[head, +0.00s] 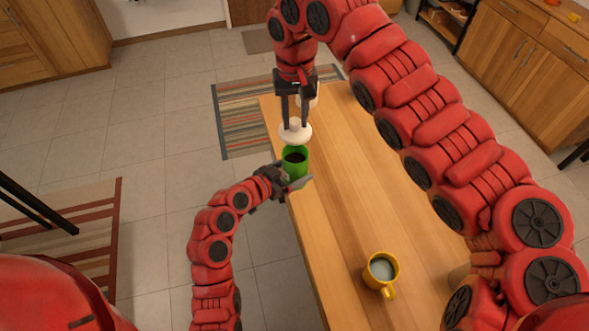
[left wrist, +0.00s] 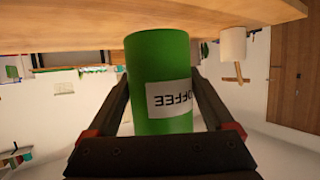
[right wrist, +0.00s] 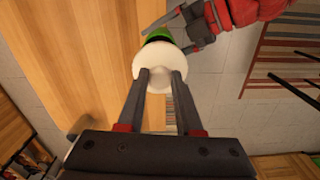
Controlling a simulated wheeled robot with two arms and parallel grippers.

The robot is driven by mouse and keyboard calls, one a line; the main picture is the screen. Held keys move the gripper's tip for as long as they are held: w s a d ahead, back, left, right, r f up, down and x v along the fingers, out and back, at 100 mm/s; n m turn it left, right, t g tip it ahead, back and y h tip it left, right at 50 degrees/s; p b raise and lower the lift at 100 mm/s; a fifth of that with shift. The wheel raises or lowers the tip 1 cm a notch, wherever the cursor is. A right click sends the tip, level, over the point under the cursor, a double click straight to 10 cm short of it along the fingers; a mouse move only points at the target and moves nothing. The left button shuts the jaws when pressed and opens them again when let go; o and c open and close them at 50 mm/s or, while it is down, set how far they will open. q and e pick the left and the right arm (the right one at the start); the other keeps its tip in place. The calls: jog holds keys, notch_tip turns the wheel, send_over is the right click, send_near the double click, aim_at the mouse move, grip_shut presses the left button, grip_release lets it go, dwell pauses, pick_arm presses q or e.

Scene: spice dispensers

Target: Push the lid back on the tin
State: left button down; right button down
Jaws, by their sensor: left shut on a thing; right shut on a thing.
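The green tin (head: 296,163) stands at the left edge of the wooden table, open at the top with dark contents inside. In the left wrist view the tin (left wrist: 160,75) appears upside down with a white "COFFEE" label. My left gripper (head: 287,178) is shut around its sides. The white lid (head: 296,134) is held by its knob in my right gripper (head: 294,119), just above and slightly beyond the tin's mouth, apart from it. In the right wrist view the lid (right wrist: 159,68) covers most of the tin (right wrist: 158,36).
A yellow mug (head: 380,272) with pale liquid stands nearer on the table (head: 345,190). A white object (head: 313,100) stands behind my right gripper, partly hidden. The table's middle is clear. Striped rugs (head: 235,110) lie on the tiled floor.

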aim_at(295, 136)
jog(key=shift+f, duration=0.1)
jog(key=shift+f, duration=1.9)
jog(key=shift+s, duration=0.1)
jog(key=shift+f, duration=0.9)
jog(key=shift+f, duration=0.6)
jog(key=c, duration=0.5)
grip_release()
jog(key=shift+r, duration=0.1)
jog(key=shift+r, duration=3.6)
